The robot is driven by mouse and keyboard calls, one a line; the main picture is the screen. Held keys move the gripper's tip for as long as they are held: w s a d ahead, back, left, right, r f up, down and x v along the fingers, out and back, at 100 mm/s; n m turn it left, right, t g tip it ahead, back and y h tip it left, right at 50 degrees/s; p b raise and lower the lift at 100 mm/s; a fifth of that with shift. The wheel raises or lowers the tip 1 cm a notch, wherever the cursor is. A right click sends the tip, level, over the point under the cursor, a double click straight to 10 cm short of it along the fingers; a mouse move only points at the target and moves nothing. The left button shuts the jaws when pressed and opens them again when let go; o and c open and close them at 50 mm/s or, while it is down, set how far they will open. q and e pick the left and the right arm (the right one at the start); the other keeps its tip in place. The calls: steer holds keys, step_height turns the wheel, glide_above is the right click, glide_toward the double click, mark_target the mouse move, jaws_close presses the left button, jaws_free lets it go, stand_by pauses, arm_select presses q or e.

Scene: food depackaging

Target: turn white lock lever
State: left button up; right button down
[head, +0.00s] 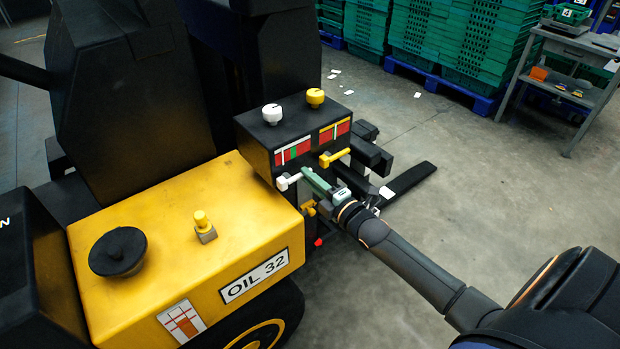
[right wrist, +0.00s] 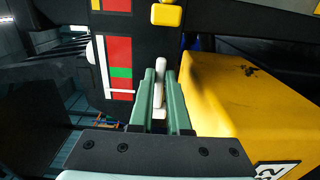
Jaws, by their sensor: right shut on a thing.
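The white lock lever (head: 288,180) sticks out from the front of the black control box (head: 258,148) on the yellow machine. In the right wrist view the white lever (right wrist: 160,70) lies between the green fingers of my right gripper (right wrist: 161,82), which is shut on it. In the head view my right gripper (head: 308,176) reaches the lever from the right, and its fingers hide part of the lever. A red, white and green label (head: 293,151) is above the lever. My left gripper is not in view.
A yellow lever (head: 336,157) sits close to the right on the same box. A white knob (head: 272,114) and a yellow knob (head: 315,97) stand on top. The yellow body (head: 170,235) lies left of my gripper.

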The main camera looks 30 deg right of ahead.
steer(key=shift+f+m, duration=0.1)
steer(key=shift+m, duration=0.2)
stand_by(0.4)
steer(key=shift+s+a+f+m+p, duration=0.1)
steer(key=shift+a+f+m+p, duration=0.45)
steer(key=shift+m, duration=2.35)
steer(key=shift+a+f+m+p, duration=0.2)
steer(key=shift+a+f+m, duration=0.65)
steer(key=shift+m, duration=2.05)
steer(key=shift+s+a+f+m+p, duration=0.1)
steer(key=shift+a+f+m+p, duration=0.4)
steer(key=shift+m, duration=2.4)
steer(key=shift+a+f, duration=0.1)
steer(key=shift+a, duration=0.15)
steer(key=c, duration=0.9)
jaws_free()
